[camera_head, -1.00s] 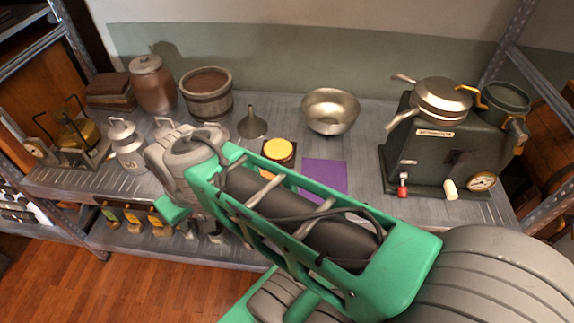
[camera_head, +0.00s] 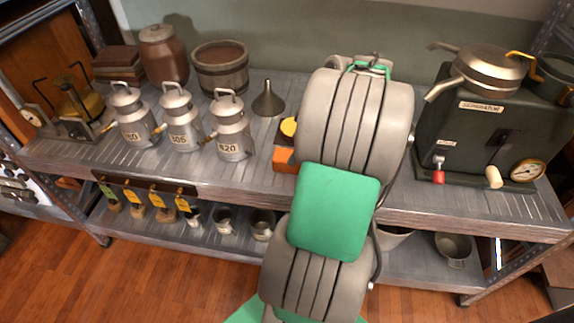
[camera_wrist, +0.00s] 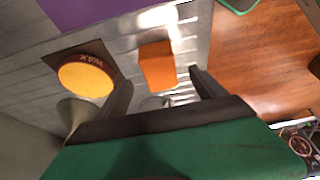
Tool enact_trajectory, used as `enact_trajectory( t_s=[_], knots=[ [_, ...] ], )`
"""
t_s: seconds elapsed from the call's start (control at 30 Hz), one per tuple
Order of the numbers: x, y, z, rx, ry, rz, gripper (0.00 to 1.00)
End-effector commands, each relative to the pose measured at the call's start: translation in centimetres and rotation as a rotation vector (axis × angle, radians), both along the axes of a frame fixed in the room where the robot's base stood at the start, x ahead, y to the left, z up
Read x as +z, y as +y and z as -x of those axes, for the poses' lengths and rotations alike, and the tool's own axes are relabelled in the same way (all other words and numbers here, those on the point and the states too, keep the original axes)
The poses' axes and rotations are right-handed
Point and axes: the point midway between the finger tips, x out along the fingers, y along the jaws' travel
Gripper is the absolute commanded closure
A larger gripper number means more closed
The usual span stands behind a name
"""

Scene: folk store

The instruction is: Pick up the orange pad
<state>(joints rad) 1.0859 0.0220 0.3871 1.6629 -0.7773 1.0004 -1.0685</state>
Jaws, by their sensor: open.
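The orange pad (camera_wrist: 158,65) lies on the grey metal shelf top, in the upper middle of the wrist view. In the head view the orange pad (camera_head: 284,160) shows near the shelf's front edge, partly hidden behind my arm. My gripper (camera_wrist: 160,88) is open, its two dark fingers spread on either side of the pad in the wrist picture. The gap between the fingers is empty. The height of the fingers above the pad is hard to tell. In the head view my arm hides the gripper.
A yellow round-topped item (camera_wrist: 86,77) on a dark square sits left of the pad, near the left finger. A funnel (camera_head: 268,98), milk cans (camera_head: 232,128) and a dark separator machine (camera_head: 490,125) stand on the shelf. A purple sheet (camera_wrist: 95,12) lies flat beyond.

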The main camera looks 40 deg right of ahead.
Motion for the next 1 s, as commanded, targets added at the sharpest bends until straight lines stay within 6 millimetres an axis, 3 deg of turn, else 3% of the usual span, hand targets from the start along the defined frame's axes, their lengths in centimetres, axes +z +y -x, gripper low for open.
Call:
enact_trajectory(
  t_s=[0.3,0.57,1.0],
  knots=[
    [-4.7,1.5,-2.0,-0.001,0.003,-0.001,0.2],
    [-5.1,1.6,-2.1,-0.003,0.002,0.001,0.2],
    [-5.1,1.6,-2.1,-0.003,0.002,0.001,0.55]
  ],
)
